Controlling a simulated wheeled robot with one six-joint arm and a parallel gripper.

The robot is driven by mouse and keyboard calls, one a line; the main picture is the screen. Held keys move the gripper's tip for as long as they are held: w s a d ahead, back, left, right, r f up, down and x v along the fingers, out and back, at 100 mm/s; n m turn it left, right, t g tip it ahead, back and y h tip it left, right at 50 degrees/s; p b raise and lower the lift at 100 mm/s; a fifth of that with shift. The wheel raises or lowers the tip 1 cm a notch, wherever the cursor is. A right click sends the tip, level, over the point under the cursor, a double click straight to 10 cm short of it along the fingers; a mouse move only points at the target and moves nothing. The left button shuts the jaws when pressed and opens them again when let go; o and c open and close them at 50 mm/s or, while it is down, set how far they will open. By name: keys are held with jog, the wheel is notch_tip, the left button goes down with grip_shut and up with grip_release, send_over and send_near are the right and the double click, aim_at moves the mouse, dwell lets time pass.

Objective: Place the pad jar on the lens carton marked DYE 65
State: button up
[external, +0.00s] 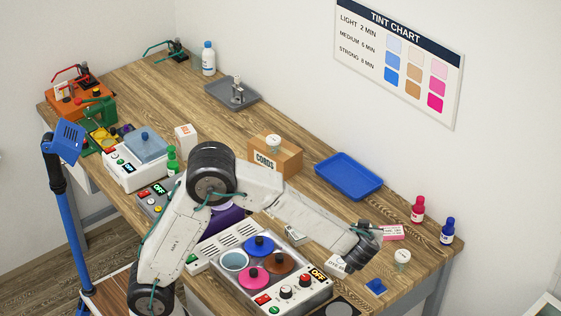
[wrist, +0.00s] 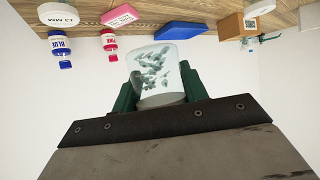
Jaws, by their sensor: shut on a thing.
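My gripper (wrist: 160,88) is shut on a clear jar with grey-green pieces inside (wrist: 157,66), seemingly the pad jar; the dark green fingers press its sides, and no surface touches it in the wrist view. In the external view my gripper (external: 366,242) is over the right part of the bench and the held jar is not clearly visible. A white carton (external: 337,265) lies just below and left of the gripper, partly covered by it; its print looks like DYE, the number unclear. A pink-and-white carton (external: 392,233) lies right of the gripper.
A white-lidded jar (external: 402,256) stands near the gripper and reads 13 MM in the wrist view (wrist: 57,15). Red (external: 417,209) and blue (external: 448,231) bottles stand at right. A blue tray (external: 348,176), CORDS box (external: 284,160) and dye heater (external: 220,243) are around.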

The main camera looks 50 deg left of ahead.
jog(key=s+a+n+g+y, duration=0.1)
jog(key=s+a+n, duration=0.1)
send_over(340, 265)
jog(key=w, duration=0.2)
jog(key=f, duration=0.6)
jog(key=shift+d+f, duration=0.1)
jog(key=shift+d, duration=0.3)
jog(key=shift+f, duration=2.15)
jog(key=shift+f, duration=0.15)
jog(key=o, duration=1)
